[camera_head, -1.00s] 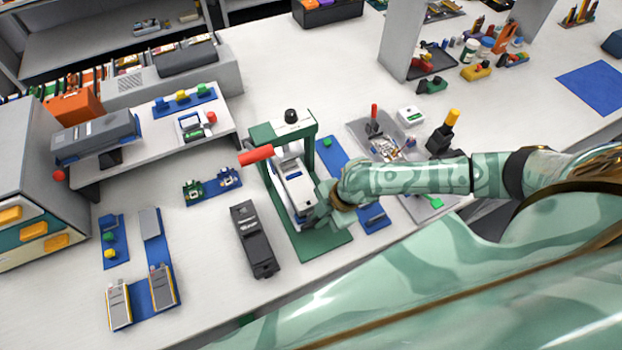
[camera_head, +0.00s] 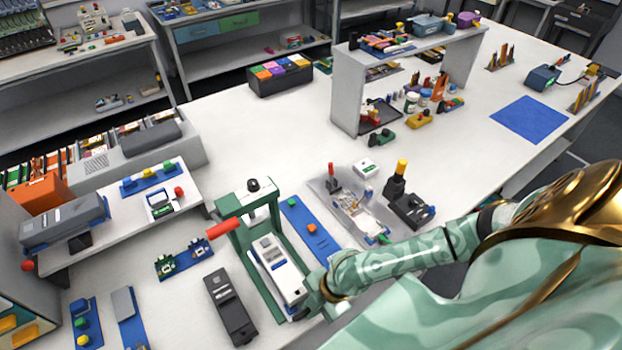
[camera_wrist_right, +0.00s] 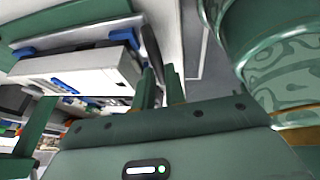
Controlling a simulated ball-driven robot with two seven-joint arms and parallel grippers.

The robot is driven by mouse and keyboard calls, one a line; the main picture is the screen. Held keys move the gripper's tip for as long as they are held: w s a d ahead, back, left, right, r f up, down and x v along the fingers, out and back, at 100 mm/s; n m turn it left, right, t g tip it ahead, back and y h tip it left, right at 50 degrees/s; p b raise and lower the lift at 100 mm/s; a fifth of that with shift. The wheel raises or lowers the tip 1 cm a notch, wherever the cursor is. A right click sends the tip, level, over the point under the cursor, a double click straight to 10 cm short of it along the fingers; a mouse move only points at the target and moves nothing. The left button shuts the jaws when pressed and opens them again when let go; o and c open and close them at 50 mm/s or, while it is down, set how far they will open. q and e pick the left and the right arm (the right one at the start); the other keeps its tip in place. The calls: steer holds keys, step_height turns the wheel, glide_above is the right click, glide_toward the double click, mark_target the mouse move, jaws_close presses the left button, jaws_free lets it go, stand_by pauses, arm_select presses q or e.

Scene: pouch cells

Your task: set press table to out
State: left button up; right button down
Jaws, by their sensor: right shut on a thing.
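The press (camera_head: 238,231) is a green frame with a red lever (camera_head: 222,229) on the bench. Its white press table (camera_head: 291,289) carries a grey and white piece and extends forward from under the crossbar, close to the front of the green base. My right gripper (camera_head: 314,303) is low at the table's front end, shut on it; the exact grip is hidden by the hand. In the right wrist view, the fingers (camera_wrist_right: 160,88) are close together beside a white block with blue parts (camera_wrist_right: 80,68). My left gripper is not in view.
A dark grey device (camera_head: 230,307) lies left of the press. A blue strip with small blocks (camera_head: 309,229) and a clear tray (camera_head: 350,214) are to the right. A raised white shelf (camera_head: 110,219) stands left.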

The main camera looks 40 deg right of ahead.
steer(key=c, duration=1.7)
jaws_free()
steer(key=shift+s, duration=0.2)
steer(key=shift+o, duration=1.2)
steer(key=shift+s, duration=0.1)
steer(key=shift+d+r, duration=0.15)
steer(key=shift+r, duration=0.2)
steer(key=p+v, duration=0.2)
steer(key=v, duration=1.3)
steer(key=shift+r+p, duration=0.25)
steer(key=shift+p, duration=0.1)
steer(key=shift+s+d, duration=0.15)
